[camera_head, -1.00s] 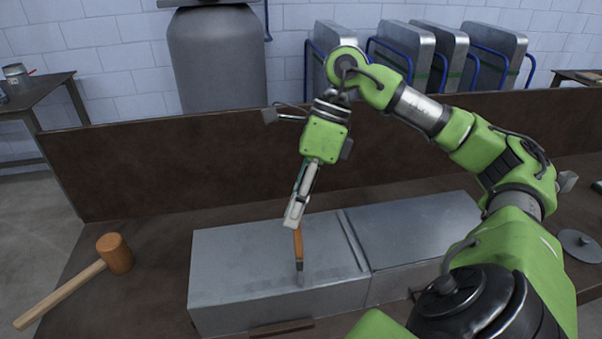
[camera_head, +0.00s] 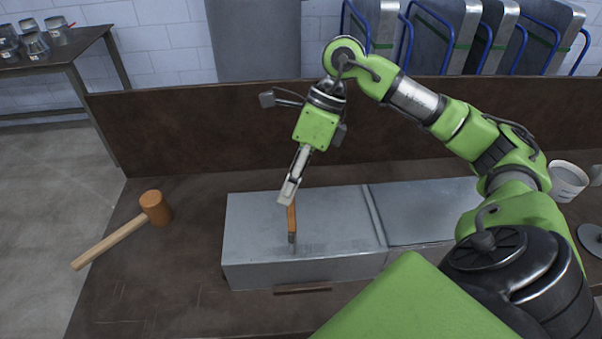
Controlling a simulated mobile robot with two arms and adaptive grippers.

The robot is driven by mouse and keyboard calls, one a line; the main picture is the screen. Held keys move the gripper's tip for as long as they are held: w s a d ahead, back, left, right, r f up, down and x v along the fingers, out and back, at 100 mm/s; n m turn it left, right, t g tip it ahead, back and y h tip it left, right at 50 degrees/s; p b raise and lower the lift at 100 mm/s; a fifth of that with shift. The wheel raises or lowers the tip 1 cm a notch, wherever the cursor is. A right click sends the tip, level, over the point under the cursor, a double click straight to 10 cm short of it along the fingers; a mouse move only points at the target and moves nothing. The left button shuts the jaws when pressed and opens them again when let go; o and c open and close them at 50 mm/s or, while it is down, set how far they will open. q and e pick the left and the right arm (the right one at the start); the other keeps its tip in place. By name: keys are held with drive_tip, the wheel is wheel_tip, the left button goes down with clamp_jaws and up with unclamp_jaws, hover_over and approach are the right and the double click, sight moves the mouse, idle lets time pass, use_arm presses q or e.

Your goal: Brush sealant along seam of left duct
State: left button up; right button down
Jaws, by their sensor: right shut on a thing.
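My right gripper (camera_head: 288,196) is shut on the brush (camera_head: 292,222) by the upper end of its orange handle. The brush points down, and its tip is over the top of the left duct (camera_head: 255,228), near the front edge. I cannot tell whether the bristles touch the metal. The left duct is a grey sheet-metal box lying on the bench. A raised seam (camera_head: 376,215) separates it from the right duct (camera_head: 418,208), which is partly hidden behind my right arm. My left gripper is not in view.
A wooden mallet (camera_head: 153,208) lies on the bench (camera_head: 150,290) at the left. A dark backboard (camera_head: 190,132) runs along the back. A white bucket (camera_head: 568,180) stands at the right. A side table (camera_head: 55,48) holds several metal cups.

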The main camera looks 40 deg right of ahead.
drive_tip(key=w+a+p, duration=0.2)
drive_tip(key=w+a, duration=0.6)
drive_tip(key=a, duration=0.4)
drive_tip(key=shift+p, duration=0.3)
idle(1.0)
drive_tip(key=shift+s+d+r, duration=0.1)
drive_tip(key=shift+r+p, duration=1.85)
drive_tip(key=shift+r, duration=1.1)
wheel_tip(320, 180, up, 3)
drive_tip(key=shift+p, duration=0.95)
drive_tip(key=shift+f, duration=0.15)
